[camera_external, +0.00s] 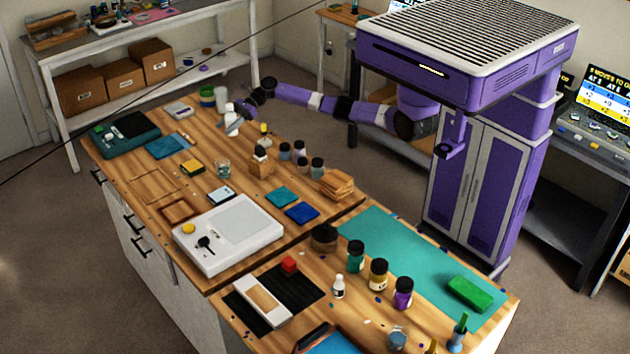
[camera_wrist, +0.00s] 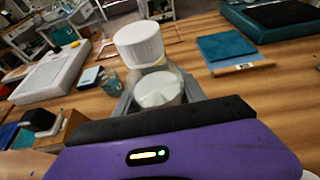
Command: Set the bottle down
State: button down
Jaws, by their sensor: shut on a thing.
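A white bottle (camera_external: 229,108) is upright at the back left of the wooden worktop (camera_external: 200,140) in the external view. My gripper (camera_external: 234,124) reaches it from the right and is shut on it. In the wrist view, white parts of the bottle (camera_wrist: 158,90) show between the grey fingers (camera_wrist: 160,98), and a white ribbed cap (camera_wrist: 140,40) rises just beyond. The bottle's base is hidden by my gripper, so I cannot tell whether it touches the worktop.
A white cylinder (camera_external: 221,98) and a green-and-white container (camera_external: 207,96) stand close behind the bottle. A glass beaker (camera_external: 223,168), a blue pad (camera_external: 166,147) and a wooden block with a bottle (camera_external: 261,165) are nearer. Some bare wood lies between them.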

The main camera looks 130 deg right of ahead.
jog(key=shift+f, duration=3.05)
jog(key=shift+b, duration=0.3)
jog(key=shift+f, duration=0.2)
jog(key=c, duration=0.7)
grip_release()
jog(key=shift+o, duration=0.2)
jog(key=shift+r, duration=0.25)
jog(key=v, duration=1.2)
